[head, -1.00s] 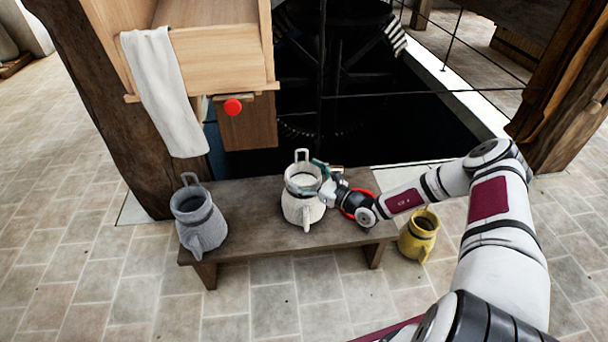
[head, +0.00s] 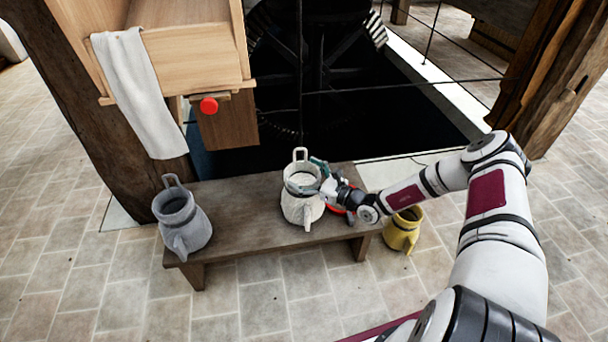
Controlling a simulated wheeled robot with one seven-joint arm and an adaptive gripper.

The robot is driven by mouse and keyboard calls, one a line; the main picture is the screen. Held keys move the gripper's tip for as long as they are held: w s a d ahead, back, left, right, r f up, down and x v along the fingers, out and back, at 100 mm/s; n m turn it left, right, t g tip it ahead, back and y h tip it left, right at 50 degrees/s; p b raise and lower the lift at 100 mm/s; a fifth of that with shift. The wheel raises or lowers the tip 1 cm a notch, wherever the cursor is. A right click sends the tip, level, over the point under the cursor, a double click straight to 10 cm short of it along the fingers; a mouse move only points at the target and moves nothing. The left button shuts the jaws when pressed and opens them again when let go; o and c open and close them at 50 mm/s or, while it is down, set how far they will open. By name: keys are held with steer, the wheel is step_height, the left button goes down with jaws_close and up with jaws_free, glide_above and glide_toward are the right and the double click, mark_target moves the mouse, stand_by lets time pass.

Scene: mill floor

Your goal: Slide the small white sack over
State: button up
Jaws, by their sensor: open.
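The small white sack (head: 301,210) stands upright on the wooden bench (head: 255,222), right of the bench's middle, with a loop handle at its back and a spout-like corner in front. My gripper (head: 306,178) reaches in from the right at the sack's upper part. Its fingers are open, one at the near side of the neck and one at the far side. I cannot tell whether they touch the sack. A larger grey sack (head: 183,222) stands at the bench's left end.
A red thing (head: 336,209) shows on the bench behind my wrist, mostly hidden. A yellow sack (head: 402,232) stands on the floor past the bench's right end. A wooden chute with a white cloth (head: 140,90) is at upper left. A dark wheel pit lies behind the bench.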

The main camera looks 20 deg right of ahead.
steer(key=o, duration=1.7)
steer(key=shift+d, duration=0.1)
steer(key=v, duration=1.2)
